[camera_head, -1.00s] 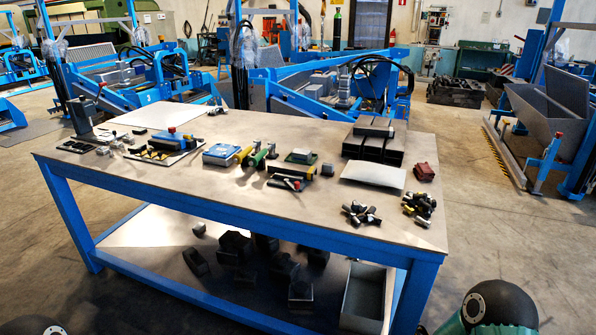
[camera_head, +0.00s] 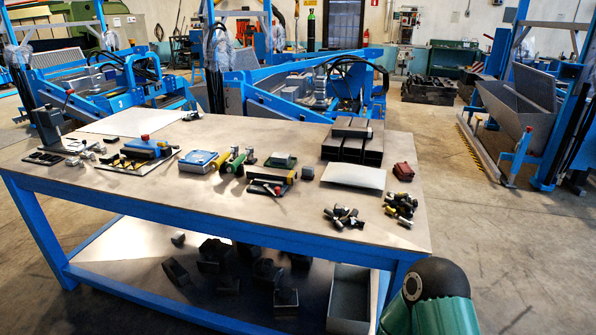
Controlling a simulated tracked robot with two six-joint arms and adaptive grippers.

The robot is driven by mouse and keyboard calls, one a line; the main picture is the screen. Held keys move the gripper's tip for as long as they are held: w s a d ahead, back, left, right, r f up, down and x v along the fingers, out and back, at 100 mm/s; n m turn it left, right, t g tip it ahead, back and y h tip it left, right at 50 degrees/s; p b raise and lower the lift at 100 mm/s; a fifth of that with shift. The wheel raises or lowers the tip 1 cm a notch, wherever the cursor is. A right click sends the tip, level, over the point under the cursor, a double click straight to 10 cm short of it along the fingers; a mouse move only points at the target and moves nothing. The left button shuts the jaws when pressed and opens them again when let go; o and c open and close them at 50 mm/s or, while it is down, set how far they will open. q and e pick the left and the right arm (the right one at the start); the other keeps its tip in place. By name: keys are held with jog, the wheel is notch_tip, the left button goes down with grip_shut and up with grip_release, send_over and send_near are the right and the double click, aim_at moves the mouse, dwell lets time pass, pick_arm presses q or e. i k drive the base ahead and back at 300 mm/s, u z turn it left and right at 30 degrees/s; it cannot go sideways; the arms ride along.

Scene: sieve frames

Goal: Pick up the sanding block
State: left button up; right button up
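No block is clearly marked as the sanding block, and I cannot tell for certain which it is. A small dark red block (camera_head: 403,171) lies alone near the right end of the workbench. A low green-topped block (camera_head: 281,160) lies near the middle of the bench. Neither gripper is in view. Part of my own arm, teal and black, shows at the bottom right, in front of the bench's right corner.
The blue-framed workbench (camera_head: 230,203) carries a white plate (camera_head: 354,176), stacked dark bars (camera_head: 352,147), dark and yellow fittings (camera_head: 401,207), a blue box (camera_head: 198,161) and hand tools. A grey bin (camera_head: 348,300) and dark blocks sit on its lower shelf. The bench's front strip is mostly clear.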

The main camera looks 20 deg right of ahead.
aim_at(307, 173)
jog(key=i, duration=0.9)
